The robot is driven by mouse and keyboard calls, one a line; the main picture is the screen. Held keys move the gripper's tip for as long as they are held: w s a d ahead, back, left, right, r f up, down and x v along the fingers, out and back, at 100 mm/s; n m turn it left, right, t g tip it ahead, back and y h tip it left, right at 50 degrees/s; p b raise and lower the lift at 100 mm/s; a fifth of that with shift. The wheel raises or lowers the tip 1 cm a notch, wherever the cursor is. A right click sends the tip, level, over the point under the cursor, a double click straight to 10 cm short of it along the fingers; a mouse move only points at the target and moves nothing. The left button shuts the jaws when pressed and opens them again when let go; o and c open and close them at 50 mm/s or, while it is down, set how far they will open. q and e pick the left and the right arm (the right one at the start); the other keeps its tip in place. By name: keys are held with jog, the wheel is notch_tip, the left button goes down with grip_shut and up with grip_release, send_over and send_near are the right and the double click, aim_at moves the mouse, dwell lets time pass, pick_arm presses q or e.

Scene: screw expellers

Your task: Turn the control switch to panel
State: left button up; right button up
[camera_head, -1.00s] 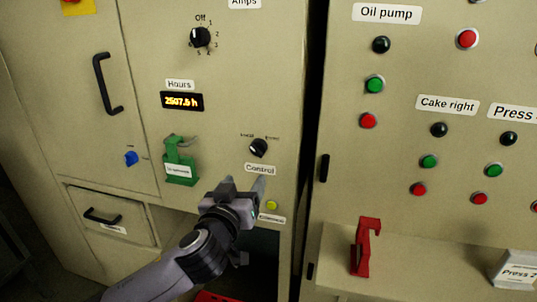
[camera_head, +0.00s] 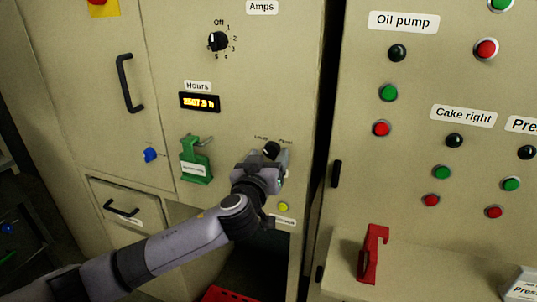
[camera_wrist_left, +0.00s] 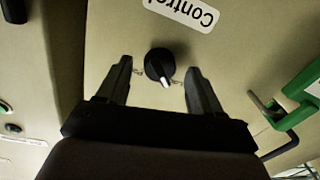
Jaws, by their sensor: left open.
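The control switch (camera_head: 271,149) is a round black knob on the beige cabinet panel, with small printed labels above it. In the left wrist view the knob (camera_wrist_left: 159,66) shows a white pointer mark, and the "Control" label (camera_wrist_left: 184,10) appears upside down. My left gripper (camera_head: 268,160) is in front of the panel at the switch and covers the "Control" label in the head view. In the wrist view its two open fingers (camera_wrist_left: 163,78) stand on either side of the knob, with visible gaps. I cannot tell whether the fingertips reach the knob's depth. My right gripper is not in view.
A green lockout bracket (camera_head: 195,160) sits left of the switch, and a yellow indicator (camera_head: 283,207) is just below my gripper. The black Amps selector (camera_head: 217,41) is higher up. A red bracket (camera_head: 372,253) stands on the ledge at the right.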

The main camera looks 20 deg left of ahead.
pick_arm(q)
jog(key=shift+w, duration=0.4)
jog(key=c, duration=1.1)
jog(key=shift+o, duration=0.2)
